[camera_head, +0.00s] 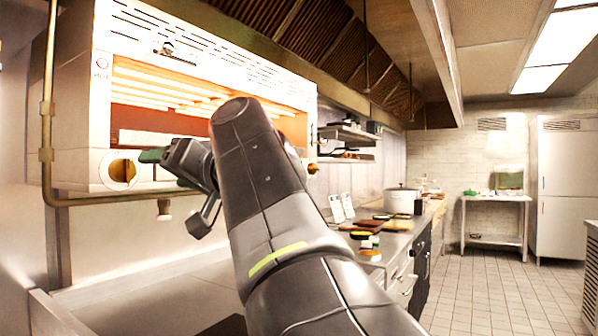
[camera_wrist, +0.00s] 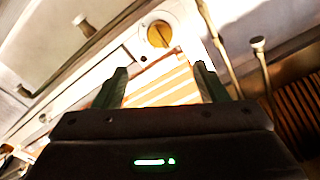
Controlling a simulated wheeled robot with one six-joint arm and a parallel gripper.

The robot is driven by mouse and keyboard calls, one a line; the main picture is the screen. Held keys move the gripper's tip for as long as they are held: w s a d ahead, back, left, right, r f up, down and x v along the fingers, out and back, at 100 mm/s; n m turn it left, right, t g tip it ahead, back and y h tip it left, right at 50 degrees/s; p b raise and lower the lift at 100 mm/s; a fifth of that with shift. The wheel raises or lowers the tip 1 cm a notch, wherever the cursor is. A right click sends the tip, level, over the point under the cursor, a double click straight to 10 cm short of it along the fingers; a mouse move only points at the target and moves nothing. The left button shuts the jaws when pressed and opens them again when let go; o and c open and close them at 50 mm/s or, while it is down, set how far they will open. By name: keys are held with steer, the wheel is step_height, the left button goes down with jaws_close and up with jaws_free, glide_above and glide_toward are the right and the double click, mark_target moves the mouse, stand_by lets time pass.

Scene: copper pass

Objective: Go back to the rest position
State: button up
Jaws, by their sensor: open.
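My gripper (camera_wrist: 160,85) shows in the wrist view with its two dark fingers spread apart and nothing between them. In the head view my arm rises across the middle, and my gripper (camera_head: 150,156) points left, in front of the lower front of the white heated unit (camera_head: 78,120). The unit's yellow knob (camera_head: 122,171) is just left of and below the fingertips. In the wrist view the knob (camera_wrist: 159,35) appears beyond the fingers. I cannot tell whether the fingers touch the unit. Part of the glowing opening is hidden behind my arm.
A steel counter (camera_head: 150,283) lies below the unit. To the right, a long counter bears a pot (camera_head: 399,200), boards and small containers. A copper-coloured pipe (camera_head: 47,110) runs along the left. The tiled floor (camera_head: 490,285) at the right is clear, with a white cabinet (camera_head: 567,190) behind.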

mark_target(129, 169)
steer(key=x, duration=1.4)
steer(key=shift+d+p, duration=0.1)
steer(key=shift+p, duration=0.3)
